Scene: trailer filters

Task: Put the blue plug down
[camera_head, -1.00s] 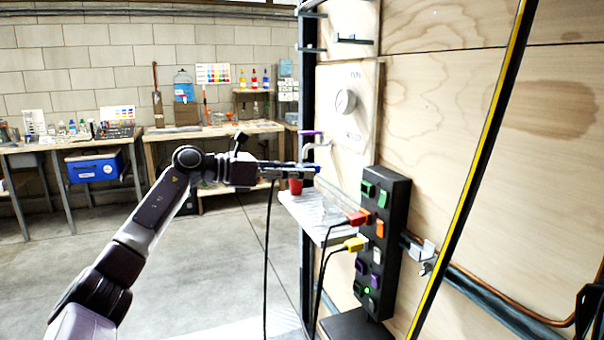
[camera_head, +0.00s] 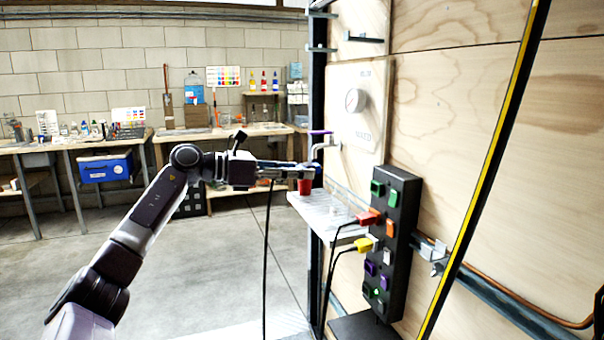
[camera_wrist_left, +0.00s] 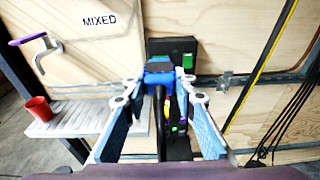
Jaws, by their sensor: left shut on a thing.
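My left gripper (camera_head: 312,168) is shut on the blue plug (camera_wrist_left: 158,78), which shows between its fingers in the left wrist view (camera_wrist_left: 158,92). A black cord (camera_head: 267,260) hangs from the plug toward the floor. In the head view the plug is mostly hidden by the gripper. The gripper is in the air, left of the black socket strip (camera_head: 398,215) on the plywood wall. A small shelf (camera_head: 325,212) with a red cup (camera_head: 305,187) lies just below and behind it. My right gripper is not in view.
A red plug (camera_head: 368,217) and a yellow plug (camera_head: 362,244) with black cords sit in the strip. A tap with a purple handle (camera_head: 320,133) is above the shelf. A yellow-edged post (camera_head: 490,150) stands at right. Workbenches (camera_head: 225,132) are at the back; the floor between is open.

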